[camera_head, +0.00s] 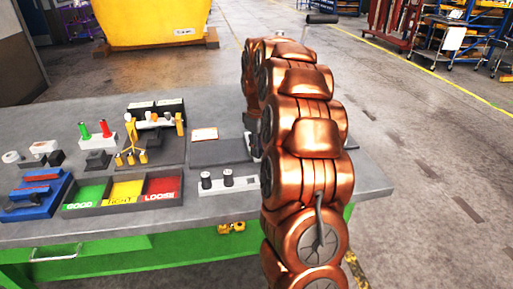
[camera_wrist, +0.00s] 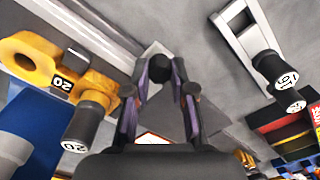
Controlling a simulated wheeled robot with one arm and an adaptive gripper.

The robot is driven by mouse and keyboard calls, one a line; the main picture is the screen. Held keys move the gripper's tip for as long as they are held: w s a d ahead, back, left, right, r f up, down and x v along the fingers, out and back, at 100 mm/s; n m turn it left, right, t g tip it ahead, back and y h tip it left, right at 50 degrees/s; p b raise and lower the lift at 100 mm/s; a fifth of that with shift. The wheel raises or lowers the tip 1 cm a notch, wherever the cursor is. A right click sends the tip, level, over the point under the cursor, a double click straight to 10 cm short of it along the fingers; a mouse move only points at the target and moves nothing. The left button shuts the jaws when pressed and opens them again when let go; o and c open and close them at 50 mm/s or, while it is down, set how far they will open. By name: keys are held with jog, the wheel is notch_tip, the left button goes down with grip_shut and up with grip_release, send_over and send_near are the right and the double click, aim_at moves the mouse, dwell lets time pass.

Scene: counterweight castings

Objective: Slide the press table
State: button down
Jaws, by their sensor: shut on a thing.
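My gripper (camera_wrist: 161,92) shows in the wrist view, its two dark fingers closed in from both sides on a dark rounded knob (camera_wrist: 163,68). A grey plate lies below and between the fingers; I cannot tell for sure that it is the press table. In the head view, my copper arm stands in front of the right part of the bench and hides most of the gripper and what it holds. A dark grey flat plate (camera_head: 219,152) lies just left of the arm.
The grey bench (camera_head: 120,225) carries a GOOD/LOOSE tray (camera_head: 121,208), a blue tray (camera_head: 22,212) and a rack with two dark cylinders (camera_head: 229,186). The wrist view shows a yellow casting marked 20 (camera_wrist: 35,60) at left and a white rack (camera_wrist: 240,35) at right. Open floor lies right.

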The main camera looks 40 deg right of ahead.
jog(key=c, duration=1)
grip_release()
jog(key=shift+r, duration=6)
